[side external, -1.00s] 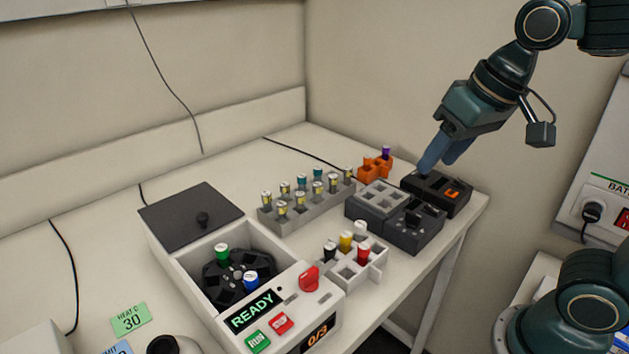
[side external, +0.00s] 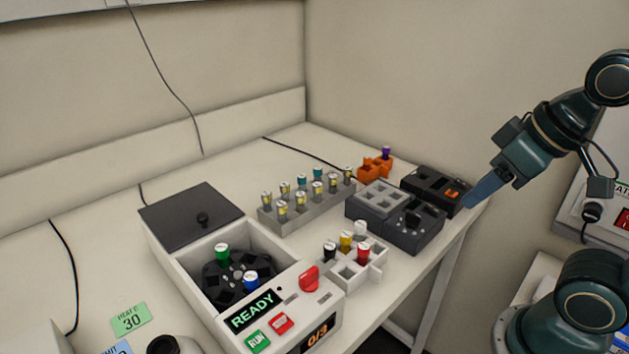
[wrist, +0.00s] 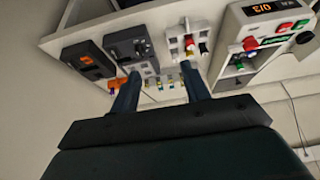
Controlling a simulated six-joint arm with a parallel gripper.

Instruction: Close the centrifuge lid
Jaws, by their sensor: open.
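The centrifuge (side external: 185,268) is a white box at the front left of the bench. Its dark grey lid (side external: 180,222) with a black knob (side external: 203,219) lies back behind the open chamber. The black rotor (side external: 222,282) shows inside with a green-capped tube (side external: 222,253) and a blue-capped tube (side external: 250,281). The display reads READY. In the wrist view, the centrifuge (wrist: 232,38) is at the upper right. My gripper (side external: 470,203) is at the bench's right edge, apart from the centrifuge. In the wrist view its two fingers (wrist: 160,88) are spread with nothing held between them.
A rack of tubes (side external: 290,222), a white rack with coloured caps (side external: 375,272), grey blocks (side external: 412,238), a black device (side external: 425,183) and an orange rack (side external: 370,168) stand between my gripper and the centrifuge. A bottle top (side external: 162,345) is at the front left.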

